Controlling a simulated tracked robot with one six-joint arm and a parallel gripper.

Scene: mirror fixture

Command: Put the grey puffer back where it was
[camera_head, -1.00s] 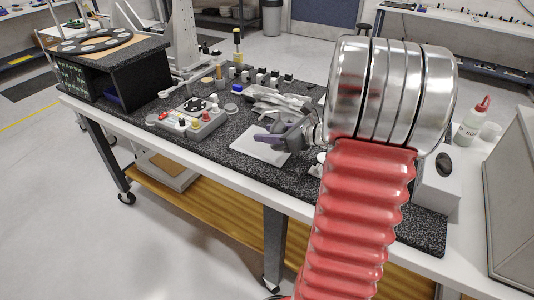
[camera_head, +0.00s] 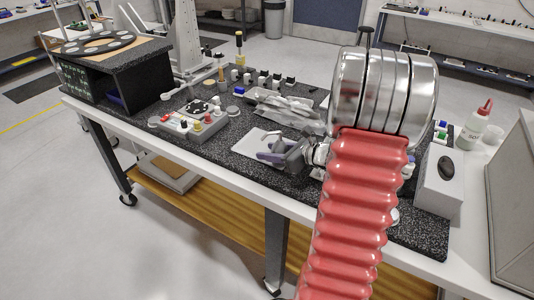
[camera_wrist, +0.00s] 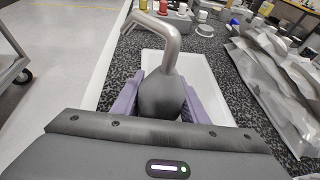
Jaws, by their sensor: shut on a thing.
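The grey puffer (camera_wrist: 162,97) is a dark grey round bulb with a bent metallic nozzle pointing up and to the left in the wrist view. My gripper (camera_wrist: 160,88) is shut on the bulb, with a purple finger on each side. The white tray (camera_wrist: 208,92) lies beneath and around the puffer in the wrist view. In the head view my gripper (camera_head: 272,152) is low over the right part of the white tray (camera_head: 246,141). The puffer is hard to make out there. I cannot tell whether it touches the tray.
Silvery pouches (camera_head: 288,108) lie close behind the tray. A grey button box (camera_head: 207,128) stands to its left. A white box with a black oval (camera_head: 437,188) and a red-capped bottle (camera_head: 474,128) stand at the right. The speckled worktop's front edge runs close by the tray.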

